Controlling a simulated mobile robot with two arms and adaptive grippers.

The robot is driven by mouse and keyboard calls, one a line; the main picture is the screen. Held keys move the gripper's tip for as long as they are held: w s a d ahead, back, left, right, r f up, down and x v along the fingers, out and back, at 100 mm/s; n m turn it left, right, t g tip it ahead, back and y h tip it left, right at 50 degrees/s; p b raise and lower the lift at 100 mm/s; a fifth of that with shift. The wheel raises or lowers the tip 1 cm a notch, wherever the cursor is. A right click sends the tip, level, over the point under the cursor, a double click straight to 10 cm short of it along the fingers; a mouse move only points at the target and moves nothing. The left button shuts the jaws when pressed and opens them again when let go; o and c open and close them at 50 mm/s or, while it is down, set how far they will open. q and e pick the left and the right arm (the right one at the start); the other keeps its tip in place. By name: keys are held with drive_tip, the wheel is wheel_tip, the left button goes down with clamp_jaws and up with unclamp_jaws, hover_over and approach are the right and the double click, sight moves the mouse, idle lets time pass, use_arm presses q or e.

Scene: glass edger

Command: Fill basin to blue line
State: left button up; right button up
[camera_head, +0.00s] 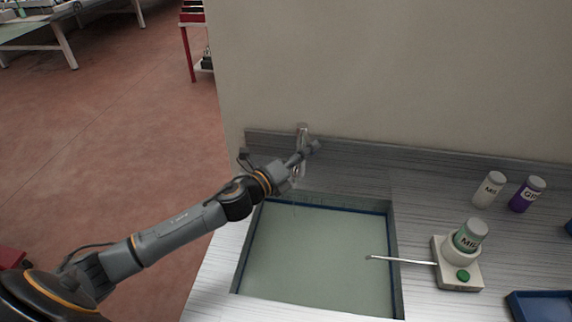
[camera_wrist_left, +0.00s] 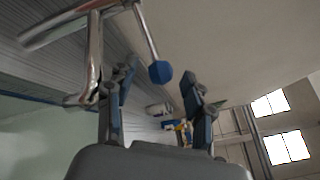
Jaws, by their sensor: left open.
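The basin (camera_head: 397,275) is sunk into the counter and holds pale green water (camera_head: 318,258). A blue line (camera_head: 340,208) runs along its inner walls, close above the water surface; the exact gap is hard to judge. A chrome faucet (camera_head: 302,135) stands behind the basin, partly hidden by my left gripper (camera_head: 304,156). In the left wrist view the faucet (camera_wrist_left: 94,55) has a lever ending in a blue knob (camera_wrist_left: 160,72). The knob shows between my open left fingers; I cannot tell whether they touch it. My right gripper is out of view.
Right of the basin stands a white holder (camera_head: 458,277) with a tilted labelled bottle (camera_head: 470,235), a green button and a metal rod reaching over the basin. A white-capped bottle (camera_head: 489,190) and a purple bottle (camera_head: 527,195) stand behind. A blue tray (camera_head: 540,307) lies front right.

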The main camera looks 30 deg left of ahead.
use_arm(q)
drive_tip(key=v, duration=0.9)
drive_tip(key=shift+s+a, duration=0.1)
drive_tip(key=shift+s, duration=0.05)
idle(0.7)
